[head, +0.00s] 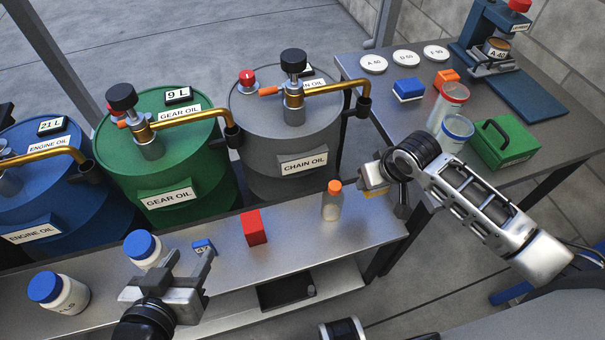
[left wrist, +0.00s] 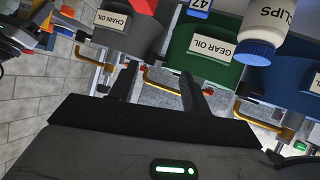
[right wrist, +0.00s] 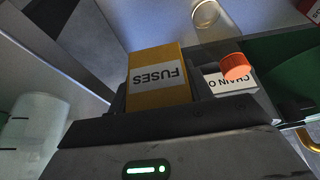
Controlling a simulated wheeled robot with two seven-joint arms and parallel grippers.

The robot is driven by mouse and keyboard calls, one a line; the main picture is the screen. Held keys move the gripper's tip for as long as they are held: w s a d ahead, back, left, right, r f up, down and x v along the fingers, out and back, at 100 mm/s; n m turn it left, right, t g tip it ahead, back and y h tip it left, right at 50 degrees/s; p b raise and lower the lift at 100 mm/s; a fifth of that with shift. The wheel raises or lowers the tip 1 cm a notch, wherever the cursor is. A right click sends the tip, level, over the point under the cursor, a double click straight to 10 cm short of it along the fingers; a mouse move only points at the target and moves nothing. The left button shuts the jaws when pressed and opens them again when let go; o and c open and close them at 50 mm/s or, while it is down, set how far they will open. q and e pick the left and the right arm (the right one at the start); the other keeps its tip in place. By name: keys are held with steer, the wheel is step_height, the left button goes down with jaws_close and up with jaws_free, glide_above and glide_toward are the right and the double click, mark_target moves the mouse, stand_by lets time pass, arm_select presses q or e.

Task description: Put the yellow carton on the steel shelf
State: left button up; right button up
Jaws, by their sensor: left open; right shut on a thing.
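The yellow carton (right wrist: 155,75), labelled FUSES, is between the fingers of my right gripper (right wrist: 160,95), which is shut on it. In the head view only a small part of the carton (head: 376,192) shows, at the right gripper (head: 374,178), near the right end of the steel shelf (head: 310,244). The shelf is a long grey surface in front of the drums, with a lower level beneath. My left gripper (head: 187,264) is open and empty over the shelf's left part; its spread fingers also show in the left wrist view (left wrist: 158,85).
On the shelf stand blue-capped jars (head: 58,294), a small blue block (head: 204,247), a red box (head: 253,228) and an orange-capped bottle (head: 332,202). Drums (head: 165,160) with brass taps stand behind. A side table (head: 400,110) holds cups and a green case (head: 505,145).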

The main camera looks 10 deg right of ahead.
steer(key=b, duration=0.2)
glide_above(363, 205)
steer(key=s, duration=0.2)
steer(key=f, duration=0.5)
steer(key=shift+w+f, duration=0.25)
steer(key=shift+f, duration=0.6)
step_height(363, 205, down, 3)
steer(key=shift+f+b, duration=0.15)
steer(key=shift+b, duration=0.55)
arm_select(q)
steer(key=shift+s+f, duration=0.15)
steer(key=shift+f, duration=0.6)
arm_select(e)
steer(key=o, duration=1.1)
steer(key=shift+f, duration=0.1)
steer(key=shift+c, duration=0.2)
arm_select(q)
steer(key=shift+r, duration=0.1)
